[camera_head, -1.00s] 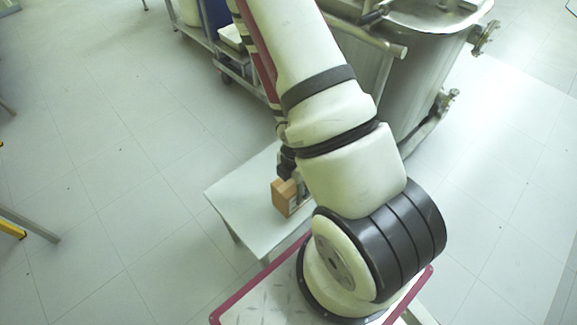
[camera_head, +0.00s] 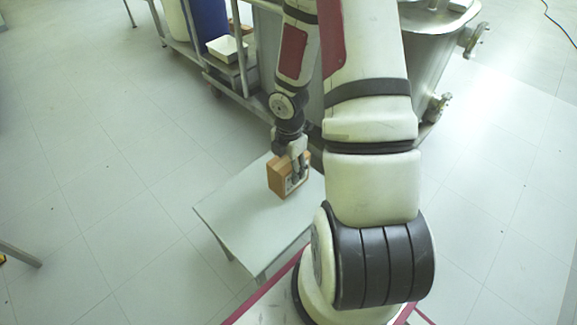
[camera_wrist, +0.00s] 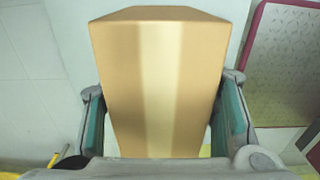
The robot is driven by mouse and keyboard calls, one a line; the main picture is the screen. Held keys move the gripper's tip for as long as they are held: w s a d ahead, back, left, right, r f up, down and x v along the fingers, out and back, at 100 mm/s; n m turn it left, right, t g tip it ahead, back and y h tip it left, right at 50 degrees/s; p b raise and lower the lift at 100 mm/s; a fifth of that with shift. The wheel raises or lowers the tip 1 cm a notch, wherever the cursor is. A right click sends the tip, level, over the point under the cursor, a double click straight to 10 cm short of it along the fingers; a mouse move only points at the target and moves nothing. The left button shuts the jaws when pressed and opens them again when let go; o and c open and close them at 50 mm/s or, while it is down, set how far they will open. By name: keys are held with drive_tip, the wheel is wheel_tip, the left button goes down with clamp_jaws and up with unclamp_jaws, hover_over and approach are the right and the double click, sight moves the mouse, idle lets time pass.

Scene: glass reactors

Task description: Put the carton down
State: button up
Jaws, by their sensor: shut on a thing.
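The carton (camera_head: 276,180) is a brown box with a paler side, over the far part of a small pale table (camera_head: 235,225). My gripper (camera_head: 296,170) is shut on it from the right side in the head view. I cannot tell whether the carton's underside touches the tabletop. In the wrist view the carton (camera_wrist: 160,75), with a pale tape stripe, fills the middle between the two fingers of my gripper (camera_wrist: 163,112). Its far end and underside are hidden there.
A steel reactor vessel (camera_head: 440,60) stands behind and right of the table. A metal cart (camera_head: 225,75) with a white tray (camera_head: 227,47) and a blue container (camera_head: 206,18) stands behind. The left and front of the tabletop are bare, with open floor to the left.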

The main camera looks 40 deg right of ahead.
drive_tip(key=shift+w+d+f, duration=0.15)
drive_tip(key=shift+w+d, duration=0.8)
drive_tip(key=shift+w, duration=0.15)
wheel_tip(320, 180, down, 4)
drive_tip(key=shift+r+b, duration=0.15)
drive_tip(key=shift+b, duration=0.95)
drive_tip(key=shift+r, duration=0.1)
drive_tip(key=o, duration=1.4)
